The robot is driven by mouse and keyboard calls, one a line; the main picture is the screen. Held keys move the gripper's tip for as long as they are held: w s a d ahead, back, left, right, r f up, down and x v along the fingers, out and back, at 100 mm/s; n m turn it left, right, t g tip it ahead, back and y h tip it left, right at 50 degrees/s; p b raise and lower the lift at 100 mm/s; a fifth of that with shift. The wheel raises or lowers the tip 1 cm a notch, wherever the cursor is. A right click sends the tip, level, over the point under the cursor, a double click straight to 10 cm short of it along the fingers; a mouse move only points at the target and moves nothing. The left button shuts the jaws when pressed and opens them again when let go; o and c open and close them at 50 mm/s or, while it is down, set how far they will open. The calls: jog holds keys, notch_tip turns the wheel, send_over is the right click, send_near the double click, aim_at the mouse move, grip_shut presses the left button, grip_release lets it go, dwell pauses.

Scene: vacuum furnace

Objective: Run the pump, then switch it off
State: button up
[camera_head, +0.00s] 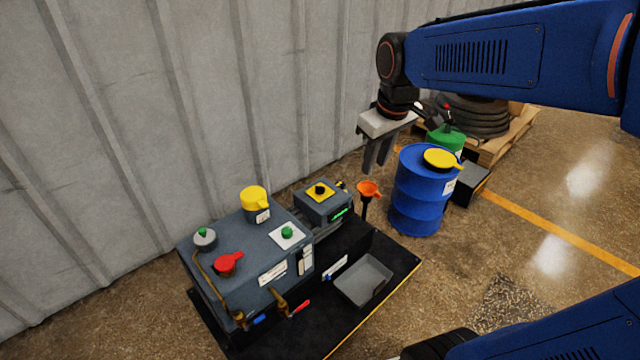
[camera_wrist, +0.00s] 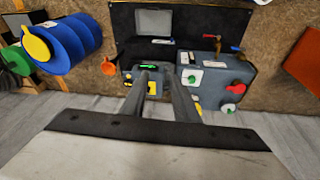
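The dark grey pump unit (camera_head: 236,250) stands on a black base plate by the wall and also shows in the wrist view (camera_wrist: 222,74). On its top are a green button (camera_head: 287,232) on a white plate, a yellow cap (camera_head: 253,198), a red cap (camera_head: 228,263) and a grey cap with a green top (camera_head: 204,238). A smaller box beside it carries a black knob (camera_head: 320,188) on a yellow plate and a lit green display (camera_head: 341,214). My gripper (camera_head: 375,168) is open and empty, above and to the right of that box, touching nothing. In the wrist view its fingers partly hide the box.
A blue drum (camera_head: 417,200) with a yellow lid stands close right of my gripper. An orange funnel (camera_head: 368,188) stands between drum and pump. A grey tray (camera_head: 362,281) lies on the base plate. A pallet with coiled hose (camera_head: 475,115) is behind.

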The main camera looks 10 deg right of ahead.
jog(key=w+a+f+n+g, duration=0.1)
jog(key=w+f+n, duration=0.1)
jog(key=w, duration=0.7)
jog(key=w+a+f+n+g, duration=0.1)
jog(key=w+a+f+n, duration=0.1)
jog(key=w, duration=0.6)
jog(key=n+g, duration=0.1)
jog(key=n, duration=0.2)
send_over(320, 187)
notch_tip(320, 187, down, 10)
notch_tip(320, 187, down, 17)
jog(key=shift+w+r, duration=0.1)
jog(key=shift+w, duration=0.05)
jog(key=shift+c, duration=0.3)
grip_shut()
